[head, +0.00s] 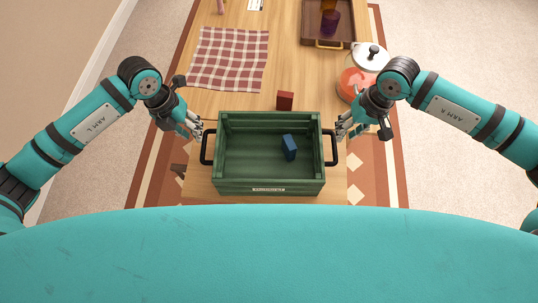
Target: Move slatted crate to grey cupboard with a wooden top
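The slatted crate (270,186) is dark green with a black handle on its left and right sides. It sits on the near end of a wooden table, and a small blue block (289,147) is inside it. My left gripper (197,131) is beside the left handle, near its far end. My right gripper (341,131) is beside the right handle in the same way. The fingers are small here, and I cannot tell whether they are closed on the handles. I see no grey cupboard in this view.
The wooden table (235,20) also holds a red checkered cloth (228,58), a small red block (285,100), a tray (311,22) with cups, and a pot with an orange-red body (357,82) and white lid (370,57). A patterned rug lies under the table. A wall is at left.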

